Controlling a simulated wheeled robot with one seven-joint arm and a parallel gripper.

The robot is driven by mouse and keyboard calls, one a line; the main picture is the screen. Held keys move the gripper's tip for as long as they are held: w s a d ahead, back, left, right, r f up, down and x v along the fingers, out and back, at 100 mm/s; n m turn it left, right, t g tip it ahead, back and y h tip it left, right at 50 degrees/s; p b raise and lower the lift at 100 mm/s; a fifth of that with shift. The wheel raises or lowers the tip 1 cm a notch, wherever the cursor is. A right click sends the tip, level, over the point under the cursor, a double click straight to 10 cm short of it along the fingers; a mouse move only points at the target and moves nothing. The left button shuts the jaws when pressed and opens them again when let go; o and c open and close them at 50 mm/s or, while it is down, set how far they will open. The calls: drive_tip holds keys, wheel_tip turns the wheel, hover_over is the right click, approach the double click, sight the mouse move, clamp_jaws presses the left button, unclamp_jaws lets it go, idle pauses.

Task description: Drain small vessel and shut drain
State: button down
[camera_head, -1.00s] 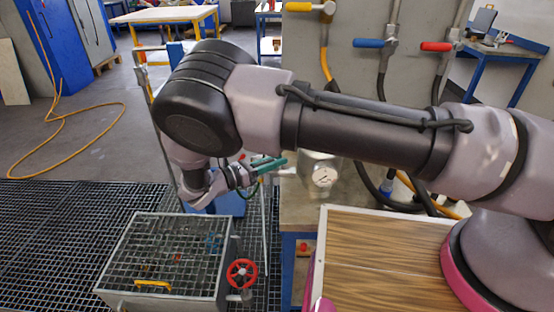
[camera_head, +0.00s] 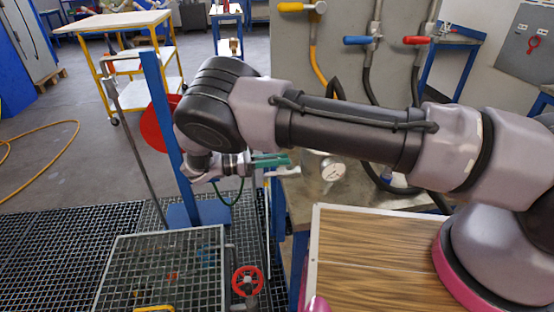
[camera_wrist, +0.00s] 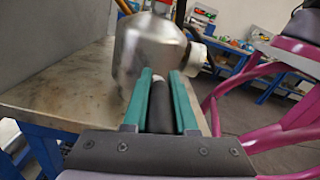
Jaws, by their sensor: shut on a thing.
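The small steel vessel (camera_wrist: 150,48) stands on a worktop in the wrist view, with a pale round gauge (camera_wrist: 196,58) at its right side. In the head view its gauge (camera_head: 332,171) shows just behind my arm, which hides much of the vessel. My gripper (camera_head: 283,161) has green fingers and is at the vessel's left side. In the wrist view my gripper (camera_wrist: 163,88) is shut on a dark rounded handle (camera_wrist: 160,110) with a pale far end, in front of the vessel. I cannot tell the drain's position from these views.
A grating-topped box (camera_head: 160,265) with a red handwheel (camera_head: 247,281) beside it is at lower left. A blue post (camera_head: 165,120) with a red disc (camera_head: 160,125) stands behind. Yellow, blue and red hose valves (camera_head: 360,41) hang on the back panel. A magenta frame (camera_wrist: 225,105) is right of my gripper.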

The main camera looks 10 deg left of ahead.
idle(0.3)
drive_tip(key=c, duration=0.7)
unclamp_jaws()
drive_tip(key=v, duration=1)
drive_tip(key=shift+s+a, duration=0.1)
drive_tip(key=shift+a, duration=0.3)
